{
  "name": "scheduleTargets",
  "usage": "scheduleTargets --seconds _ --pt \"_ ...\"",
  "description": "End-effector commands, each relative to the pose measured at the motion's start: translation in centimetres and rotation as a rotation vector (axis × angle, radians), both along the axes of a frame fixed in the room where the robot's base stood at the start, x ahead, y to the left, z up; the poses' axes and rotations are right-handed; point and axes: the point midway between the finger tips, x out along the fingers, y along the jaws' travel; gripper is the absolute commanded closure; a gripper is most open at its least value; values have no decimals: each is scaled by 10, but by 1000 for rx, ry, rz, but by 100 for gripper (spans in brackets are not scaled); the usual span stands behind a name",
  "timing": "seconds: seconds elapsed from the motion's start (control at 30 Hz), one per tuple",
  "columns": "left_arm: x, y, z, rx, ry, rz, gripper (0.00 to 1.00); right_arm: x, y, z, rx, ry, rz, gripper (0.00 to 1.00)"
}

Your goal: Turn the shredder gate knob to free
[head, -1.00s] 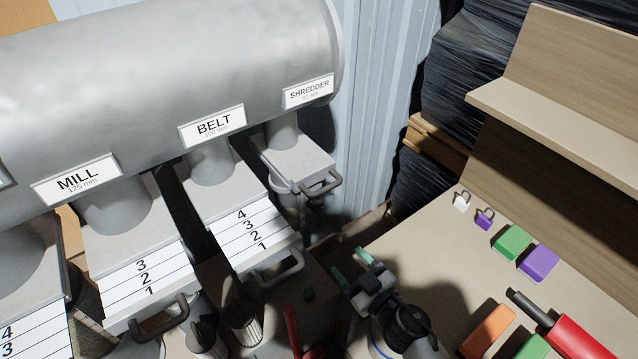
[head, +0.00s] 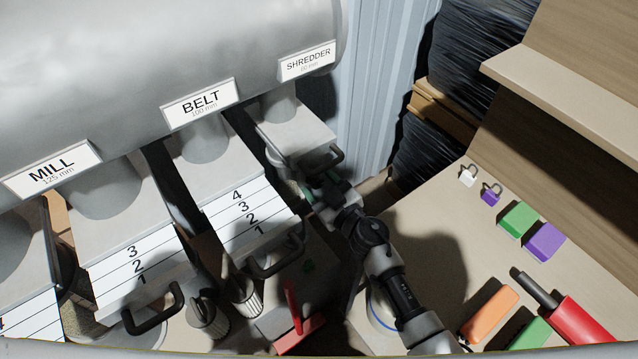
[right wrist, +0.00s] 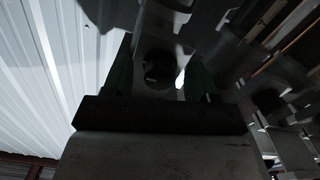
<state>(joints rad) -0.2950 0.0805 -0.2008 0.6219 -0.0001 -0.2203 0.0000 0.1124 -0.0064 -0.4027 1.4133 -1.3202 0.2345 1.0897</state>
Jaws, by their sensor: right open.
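The shredder gate (head: 296,138) is a grey box under the SHREDDER label, with a dark handle (head: 325,162) on its front. My right gripper (head: 315,188) is at the gate's front, just below the handle, with its green-tipped fingers partly hidden. In the right wrist view a dark round knob (right wrist: 158,68) shows on a grey part, between the open green fingers (right wrist: 158,80). The view is dark, and I cannot tell whether the fingers touch it or how it is turned. My left gripper is out of view.
The belt gate (head: 238,205) and mill gate (head: 130,255) stand left, with handles jutting out. A bench (head: 440,260) on the right holds padlocks (head: 490,194), coloured blocks (head: 517,217) and a red tool (head: 578,322). A corrugated wall (head: 375,90) stands behind.

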Motion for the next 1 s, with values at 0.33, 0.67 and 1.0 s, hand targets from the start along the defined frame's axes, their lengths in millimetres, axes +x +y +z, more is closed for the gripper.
scheduleTargets --seconds 0.33,0.67,1.0 --pt "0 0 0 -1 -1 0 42 5 4 0 1 1 0 42" --pt "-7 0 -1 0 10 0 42 4 3 0 1 1 0 89" --pt "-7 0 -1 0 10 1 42 5 3 0 -36 -26 0 91"
